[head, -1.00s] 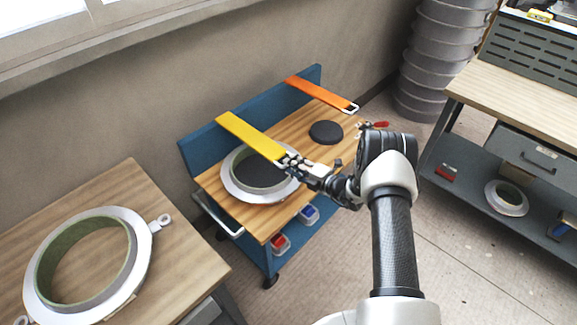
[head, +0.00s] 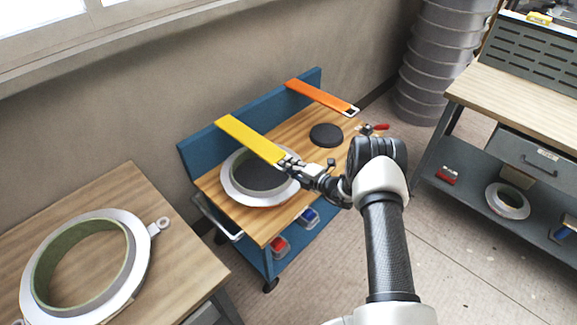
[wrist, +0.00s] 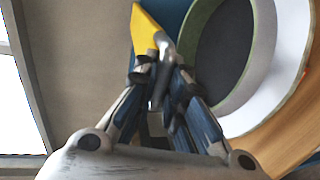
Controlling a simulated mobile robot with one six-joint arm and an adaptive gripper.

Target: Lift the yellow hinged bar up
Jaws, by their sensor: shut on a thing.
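The yellow hinged bar (head: 247,138) runs from the top of the blue back panel out over a ring mould, and it also shows in the wrist view (wrist: 146,24). My gripper (head: 286,163) is shut on the bar's free end, at its metal handle. In the wrist view the two fingers (wrist: 156,78) close around the grey handle (wrist: 160,80). The white-flanged ring mould (head: 236,193) with a dark disc inside sits on the wooden top, below the bar. The bar hides part of its rim.
An orange bar (head: 318,95) with a metal loop hangs over the back right of the bench (head: 208,184). A black disc (head: 326,135) lies below it. A larger ring mould (head: 133,270) rests on the left table. Another workbench (head: 520,110) stands at right.

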